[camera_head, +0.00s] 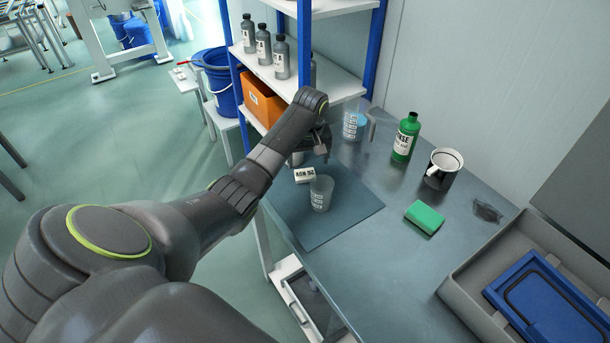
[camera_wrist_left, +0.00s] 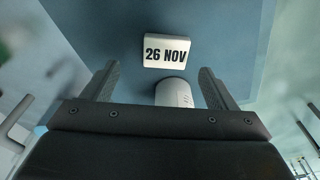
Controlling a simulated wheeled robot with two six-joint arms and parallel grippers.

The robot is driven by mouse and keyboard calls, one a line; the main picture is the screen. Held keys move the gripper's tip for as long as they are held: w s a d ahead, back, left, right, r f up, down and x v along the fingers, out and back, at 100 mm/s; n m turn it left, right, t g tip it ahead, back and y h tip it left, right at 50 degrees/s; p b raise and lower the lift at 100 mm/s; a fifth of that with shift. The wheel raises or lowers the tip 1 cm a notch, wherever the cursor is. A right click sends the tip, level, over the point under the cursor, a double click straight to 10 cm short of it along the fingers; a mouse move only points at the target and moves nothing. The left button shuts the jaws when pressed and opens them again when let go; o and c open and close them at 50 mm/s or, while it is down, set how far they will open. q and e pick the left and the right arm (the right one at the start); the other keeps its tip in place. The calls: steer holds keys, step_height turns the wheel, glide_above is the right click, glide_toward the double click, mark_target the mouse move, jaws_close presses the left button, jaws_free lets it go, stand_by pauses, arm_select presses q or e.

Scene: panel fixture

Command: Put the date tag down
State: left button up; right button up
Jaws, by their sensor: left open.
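The date tag (camera_head: 305,175) is a small white block with dark lettering at the back left of the dark mat (camera_head: 345,222). In the left wrist view the tag (camera_wrist_left: 166,50) reads "26 NOV" and appears to lie on the mat, just beyond the fingertips and clear of both fingers. My left gripper (camera_head: 314,156) is above and behind the tag; in the wrist view its two fingers (camera_wrist_left: 157,72) are spread with nothing gripped. A clear cup with markings (camera_head: 321,194) stands right beside the tag. My right gripper is not in view.
Behind are another marked cup (camera_head: 352,126), a green bottle (camera_head: 405,138) and a black-and-white mug (camera_head: 441,170). A green sponge (camera_head: 424,217) lies right of the mat. A grey bin with a blue tray (camera_head: 545,305) is at the right. A shelf with grey bottles (camera_head: 263,47) rises at the back left.

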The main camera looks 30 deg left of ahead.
mark_target(305, 174)
arm_select(q)
steer(key=f, duration=0.5)
steer(key=shift+s+a+p, duration=0.15)
steer(key=shift+a+p, duration=0.15)
steer(key=shift+a, duration=0.1)
steer(key=c, duration=1.1)
step_height(305, 174, up, 10)
steer(key=shift+b, duration=0.3)
